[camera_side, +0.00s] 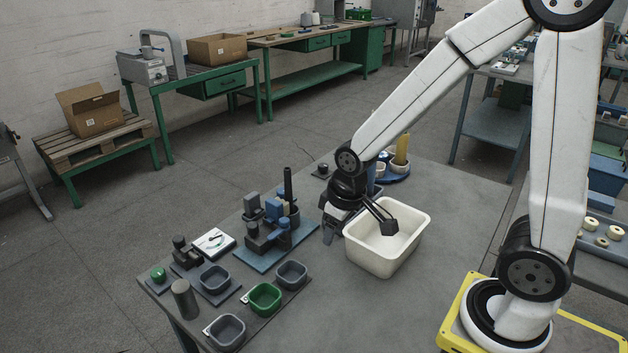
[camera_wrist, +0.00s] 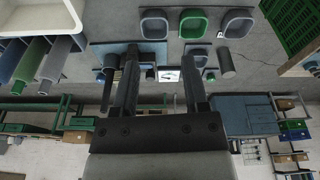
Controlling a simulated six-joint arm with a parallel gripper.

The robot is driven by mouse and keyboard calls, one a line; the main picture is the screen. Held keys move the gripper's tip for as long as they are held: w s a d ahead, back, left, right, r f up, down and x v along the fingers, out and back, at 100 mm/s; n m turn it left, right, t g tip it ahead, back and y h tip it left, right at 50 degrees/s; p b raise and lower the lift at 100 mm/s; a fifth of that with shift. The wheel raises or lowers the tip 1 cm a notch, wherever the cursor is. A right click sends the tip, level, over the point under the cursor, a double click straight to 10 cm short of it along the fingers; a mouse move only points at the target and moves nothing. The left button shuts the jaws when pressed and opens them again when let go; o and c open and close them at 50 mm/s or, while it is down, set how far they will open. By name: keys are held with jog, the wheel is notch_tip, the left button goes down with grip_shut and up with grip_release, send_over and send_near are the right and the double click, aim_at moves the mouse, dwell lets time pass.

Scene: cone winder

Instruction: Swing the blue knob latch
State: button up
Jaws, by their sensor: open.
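The cone winder (camera_side: 268,237) is a dark machine with blue parts on a blue base plate, near the middle of the table in the side view. A blue piece (camera_side: 273,208) stands up on it beside a dark upright post. I cannot tell for sure whether this is the knob latch. My gripper (camera_side: 329,231) points down to the right of the winder, beside the white bin, apart from the winder. In the wrist view my gripper (camera_wrist: 160,55) has its two dark fingers wide apart with nothing between them. The left finger hides part of the winder.
A white bin (camera_side: 386,263) stands right of the winder. A green cup (camera_side: 264,298) and grey cups stand in front, near a grey cylinder (camera_side: 184,299) and a white dial (camera_side: 213,241). A yellow cone (camera_side: 402,150) stands behind. The table right of the cups is clear.

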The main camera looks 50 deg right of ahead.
jog(key=w+d+f+n+g, duration=0.1)
jog(key=w+d+n, duration=0.1)
jog(key=w, duration=0.4)
jog(key=w+d+f+n, duration=0.1)
jog(key=w+d, duration=0.1)
jog(key=w, duration=0.4)
jog(key=n+g, duration=0.1)
jog(key=n, duration=0.3)
send_near(284, 220)
jog(key=shift+s+a+f, duration=0.2)
jog(key=shift+s+a, duration=0.15)
jog(key=shift+w+d+f+n, duration=0.4)
jog(key=shift+w, duration=0.1)
jog(key=shift+f, duration=0.1)
jog(key=shift+f, duration=3.8)
grip_shut()
